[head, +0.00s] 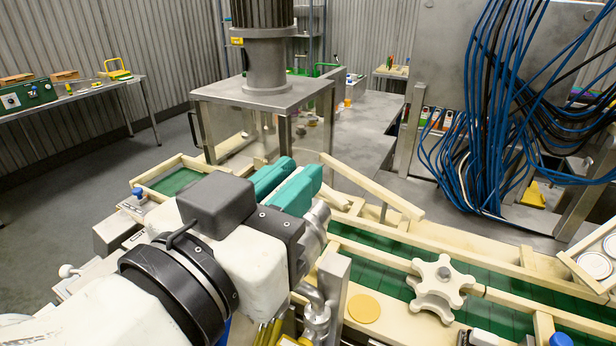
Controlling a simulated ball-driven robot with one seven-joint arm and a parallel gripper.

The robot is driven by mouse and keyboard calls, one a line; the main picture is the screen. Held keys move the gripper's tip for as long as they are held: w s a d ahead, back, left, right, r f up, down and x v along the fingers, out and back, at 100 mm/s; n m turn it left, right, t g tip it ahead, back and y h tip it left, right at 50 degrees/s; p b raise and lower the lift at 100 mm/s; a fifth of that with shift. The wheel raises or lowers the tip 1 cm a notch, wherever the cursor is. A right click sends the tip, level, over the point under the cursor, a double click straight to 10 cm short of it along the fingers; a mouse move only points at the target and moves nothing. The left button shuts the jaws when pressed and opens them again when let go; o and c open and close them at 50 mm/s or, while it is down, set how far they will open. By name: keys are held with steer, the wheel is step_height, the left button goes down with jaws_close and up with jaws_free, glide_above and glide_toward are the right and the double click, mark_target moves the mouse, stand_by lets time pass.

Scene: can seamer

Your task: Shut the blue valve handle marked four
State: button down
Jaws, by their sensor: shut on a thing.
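My gripper (289,179) is in the middle of the head view, with two teal fingers reaching over the near side of the conveyor. The fingers are closed in with a narrow gap between them. What they hold cannot be made out from this angle. No blue valve handle with a readable four shows. Steel pipework with a valve body (316,318) stands just below and right of my gripper, and my arm hides part of that area. A bit of blue (224,330) shows beside my wrist, too covered to identify.
A green conveyor (390,275) with cream rails runs across the front. A cream star knob (438,287) stands on its near side. The seamer housing (265,95) rises behind my gripper. Blue and black cables (490,120) hang at right. Open floor (75,200) lies at left.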

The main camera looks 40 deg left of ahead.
steer(key=shift+d+f+h, duration=0.1)
steer(key=shift+f+h, duration=0.1)
steer(key=shift+h, duration=0.1)
steer(key=m+h+b, duration=0.2)
steer(key=b, duration=0.1)
steer(key=shift+s+f, duration=0.1)
steer(key=shift+f, duration=0.05)
steer(key=m+h+b, duration=0.1)
steer(key=h+b, duration=0.1)
steer(key=h, duration=0.1)
steer(key=shift+m, duration=0.3)
steer(key=m+h+b, duration=0.1)
steer(key=h, duration=0.1)
steer(key=m+g+h+b, duration=0.1)
steer(key=m+h, duration=0.1)
steer(key=m+h+b, duration=0.1)
steer(key=h, duration=0.2)
steer(key=shift+s+r+m+g, duration=0.15)
steer(key=shift+r+m+g, duration=0.2)
steer(key=shift+m+g, duration=0.05)
steer(key=shift+h, duration=0.3)
steer(key=c, duration=1.3)
jaws_free()
steer(key=shift+s+r, duration=0.1)
steer(key=shift+o, duration=0.8)
